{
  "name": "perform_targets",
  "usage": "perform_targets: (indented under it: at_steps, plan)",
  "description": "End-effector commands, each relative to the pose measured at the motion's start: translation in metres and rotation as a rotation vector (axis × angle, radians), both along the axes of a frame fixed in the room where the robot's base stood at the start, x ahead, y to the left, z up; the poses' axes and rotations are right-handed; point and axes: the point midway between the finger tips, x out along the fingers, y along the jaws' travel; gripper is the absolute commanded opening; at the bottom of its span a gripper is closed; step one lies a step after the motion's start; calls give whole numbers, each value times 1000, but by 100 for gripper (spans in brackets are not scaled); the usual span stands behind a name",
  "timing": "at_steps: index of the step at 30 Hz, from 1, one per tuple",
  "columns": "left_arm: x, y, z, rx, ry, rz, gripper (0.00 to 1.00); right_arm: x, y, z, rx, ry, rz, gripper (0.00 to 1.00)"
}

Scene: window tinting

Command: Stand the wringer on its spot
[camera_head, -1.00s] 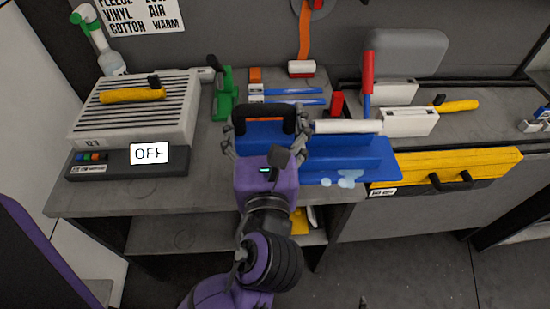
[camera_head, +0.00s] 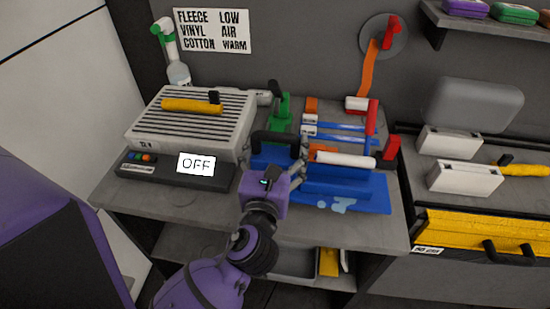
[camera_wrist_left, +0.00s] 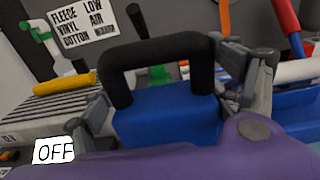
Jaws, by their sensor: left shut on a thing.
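The wringer appears as a blue body (camera_head: 340,184) with a black arched handle (camera_head: 275,137) at its left, a white roller (camera_head: 345,160) and a tall red lever (camera_head: 371,117). My left gripper (camera_head: 277,165) is shut on the handle end, which also shows in the left wrist view (camera_wrist_left: 165,115) with a finger on the right side. The wringer looks upright over the right part of the grey bench (camera_head: 185,208). I cannot tell whether it touches the bench. My right gripper is not in view.
A slatted heater-like box (camera_head: 150,128) with an OFF sign (camera_head: 196,163) stands left. Bare bench lies at the front left.

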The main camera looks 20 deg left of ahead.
Motion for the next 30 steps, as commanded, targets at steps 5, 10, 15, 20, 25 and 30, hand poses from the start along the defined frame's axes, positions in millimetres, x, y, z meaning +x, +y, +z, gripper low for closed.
perform_targets:
  at_steps: [5,10,15,20,25,30]
  plan:
    - [5,7,-6,-1,-7,0,21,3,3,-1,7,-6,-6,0]
    - [5,7,-33,-1,-2,-1,20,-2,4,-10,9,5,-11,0]
    - [5,6,-37,-1,-8,-2,20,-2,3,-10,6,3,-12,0]
    - [4,7,-39,1,-2,-1,90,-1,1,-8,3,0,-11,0]
    - [4,7,-39,1,-2,-1,100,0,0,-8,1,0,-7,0]
    - [4,7,-39,1,-2,0,100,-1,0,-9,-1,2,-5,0]
